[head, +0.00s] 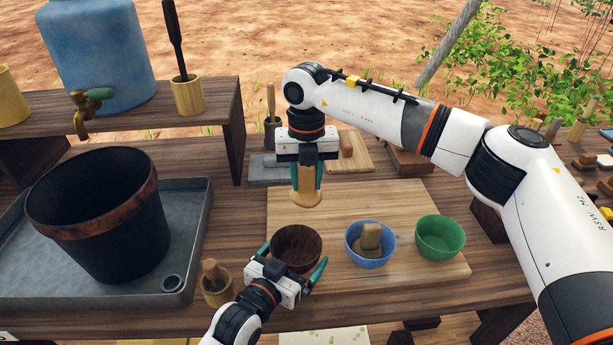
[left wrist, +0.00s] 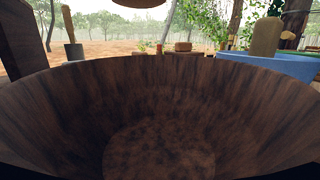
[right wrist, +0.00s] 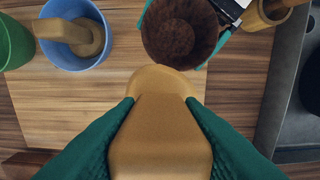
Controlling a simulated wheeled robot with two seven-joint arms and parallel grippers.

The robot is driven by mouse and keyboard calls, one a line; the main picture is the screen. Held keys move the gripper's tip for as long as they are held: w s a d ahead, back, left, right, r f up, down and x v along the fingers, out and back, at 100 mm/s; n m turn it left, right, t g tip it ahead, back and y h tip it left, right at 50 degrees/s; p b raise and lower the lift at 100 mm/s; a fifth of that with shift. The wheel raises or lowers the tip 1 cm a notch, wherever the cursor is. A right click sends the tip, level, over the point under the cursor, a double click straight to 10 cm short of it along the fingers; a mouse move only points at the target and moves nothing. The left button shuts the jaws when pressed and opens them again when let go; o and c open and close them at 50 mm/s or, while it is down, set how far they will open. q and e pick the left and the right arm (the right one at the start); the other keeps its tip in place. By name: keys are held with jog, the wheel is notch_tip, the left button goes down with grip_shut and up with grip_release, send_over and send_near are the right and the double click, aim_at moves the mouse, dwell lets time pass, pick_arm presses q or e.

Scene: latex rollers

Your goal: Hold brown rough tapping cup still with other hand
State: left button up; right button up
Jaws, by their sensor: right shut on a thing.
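The brown rough cup (head: 297,243) is a dark round bowl, upright on the light wooden board (head: 395,200) near its front left. Its inside fills the left wrist view (left wrist: 160,120) and looks empty. My left gripper (head: 294,258) is low at the cup, its green fingers spread wide on either side of it; I cannot tell whether they touch. My right gripper (head: 306,180) is shut on a tan wooden tool (head: 306,199) with a wide rounded foot, upright behind the cup. The tool also shows in the right wrist view (right wrist: 160,135).
A blue bowl (head: 356,257) with a wooden tool in it and a green bowl (head: 440,238) stand right of the cup. A small wooden holder (head: 217,290) is left of it. A large dark pot (head: 105,225) stands in a grey tray (head: 195,215).

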pick_arm(q)
jog(key=v, duration=1.2)
jog(key=shift+a, duration=0.1)
jog(key=shift+s+f, duration=0.1)
pick_arm(e)
jog(key=shift+s, duration=0.1)
